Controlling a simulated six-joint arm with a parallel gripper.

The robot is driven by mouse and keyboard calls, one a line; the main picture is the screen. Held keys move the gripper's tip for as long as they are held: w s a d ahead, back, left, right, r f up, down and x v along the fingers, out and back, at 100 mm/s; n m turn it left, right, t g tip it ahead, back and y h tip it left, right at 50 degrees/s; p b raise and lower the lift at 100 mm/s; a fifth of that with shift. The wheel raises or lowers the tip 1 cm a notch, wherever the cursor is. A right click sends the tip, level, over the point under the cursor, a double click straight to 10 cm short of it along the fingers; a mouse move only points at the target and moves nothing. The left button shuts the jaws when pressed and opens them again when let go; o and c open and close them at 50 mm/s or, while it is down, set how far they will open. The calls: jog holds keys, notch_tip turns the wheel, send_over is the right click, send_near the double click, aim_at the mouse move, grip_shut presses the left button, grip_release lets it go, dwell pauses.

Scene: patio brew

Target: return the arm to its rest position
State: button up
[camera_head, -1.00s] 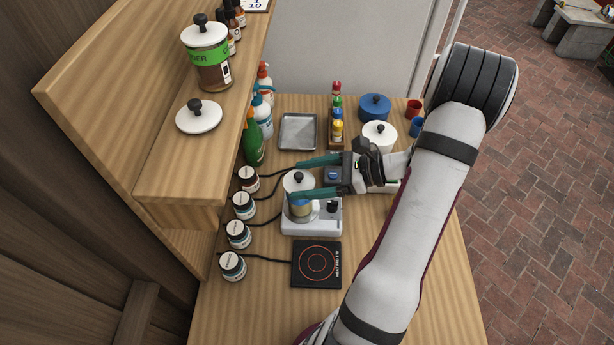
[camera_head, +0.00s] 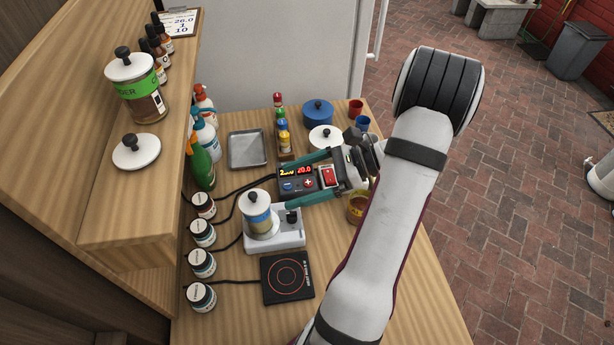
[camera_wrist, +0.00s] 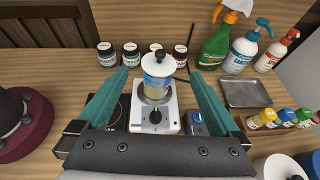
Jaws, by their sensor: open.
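My gripper (camera_head: 284,184) has two teal fingers spread apart with nothing between them. It hangs over the worktop, right of a white-lidded glass jar with a blue band (camera_head: 258,218). The jar stands on a white device with a black knob (camera_head: 290,239). In the wrist view the open fingers (camera_wrist: 160,74) frame the jar (camera_wrist: 158,84), which stands beyond the gripper and apart from it. A dark control box with red digits (camera_head: 297,171) shows between the fingers in the head view, partly hidden by them.
A black hotplate (camera_head: 287,277) lies in front of the white device. Several small jars (camera_head: 203,234) line the left, with bottles (camera_head: 203,165) behind. A metal tray (camera_head: 247,149), blue pot (camera_head: 318,113) and white pot (camera_head: 325,138) stand at the back. An amber cup (camera_head: 356,209) is beside my arm.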

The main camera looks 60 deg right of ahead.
jog(key=v, duration=0.4)
jog(key=a+r+n+g+h, duration=0.15)
jog(key=a+n+g, duration=0.35)
jog(key=a, duration=0.5)
jog(key=a+r+n+g, duration=0.3)
jog(key=a+n+g, duration=0.25)
jog(key=a, duration=0.45)
jog(key=s+a+n+h, duration=0.5)
jog(key=a+n, duration=0.4)
jog(key=n, duration=0.2)
jog(key=shift+s, duration=0.7)
jog(key=shift+f+h, duration=0.1)
jog(key=shift+h, duration=0.15)
